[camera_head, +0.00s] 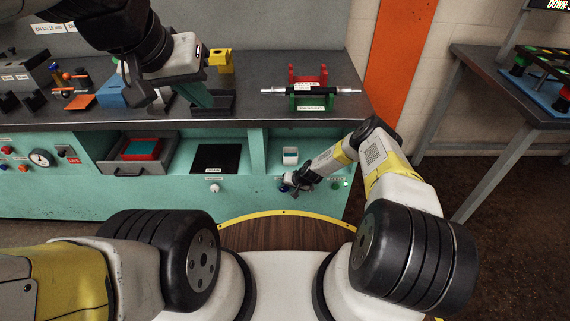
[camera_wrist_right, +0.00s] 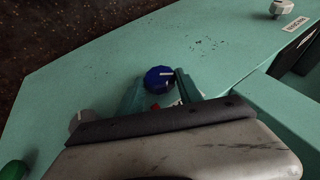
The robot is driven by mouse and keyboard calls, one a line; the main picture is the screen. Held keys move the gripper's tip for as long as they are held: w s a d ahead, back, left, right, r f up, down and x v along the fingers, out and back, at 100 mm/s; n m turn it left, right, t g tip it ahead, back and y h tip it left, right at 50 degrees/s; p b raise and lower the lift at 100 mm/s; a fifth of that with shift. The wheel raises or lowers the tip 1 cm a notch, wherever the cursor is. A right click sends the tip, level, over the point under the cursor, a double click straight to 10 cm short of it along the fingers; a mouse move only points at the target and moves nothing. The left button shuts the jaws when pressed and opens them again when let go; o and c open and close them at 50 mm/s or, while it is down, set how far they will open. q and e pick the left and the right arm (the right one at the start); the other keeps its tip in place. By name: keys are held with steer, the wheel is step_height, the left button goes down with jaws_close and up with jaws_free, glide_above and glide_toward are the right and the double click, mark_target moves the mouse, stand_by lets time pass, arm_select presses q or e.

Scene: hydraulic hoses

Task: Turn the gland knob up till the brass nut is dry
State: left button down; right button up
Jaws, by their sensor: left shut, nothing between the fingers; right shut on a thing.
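A blue knob (camera_wrist_right: 158,78) with a pale line on its face sits on the green bench front. In the right wrist view it is between the fingertips of my right gripper (camera_wrist_right: 160,88), which is shut on it. In the head view the knob (camera_head: 283,187) shows small at the tip of my right gripper (camera_head: 290,184). My left gripper (camera_head: 148,98) is shut and empty above the left-middle of the bench top. No label marks the blue knob as the gland knob. I cannot make out a brass nut or any wetness on one.
A black hose (camera_head: 340,90) with silver ends lies across a red and green stand. A white container (camera_head: 290,156) stands in the cubby above the knob. A green knob (camera_wrist_right: 13,170) and a white knob (camera_wrist_right: 282,7) are on the panel. Small dark specks (camera_wrist_right: 205,42) mark it.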

steer(key=shift+y, duration=0.3)
stand_by(0.4)
steer(key=o, duration=1.4)
steer(key=shift+f, duration=0.1)
steer(key=shift+c, duration=0.2)
steer(key=shift+d, duration=0.1)
steer(key=v, duration=0.7)
steer(key=shift+s+d+r, duration=0.15)
steer(key=shift+s+r, duration=0.1)
steer(key=shift+r, duration=0.1)
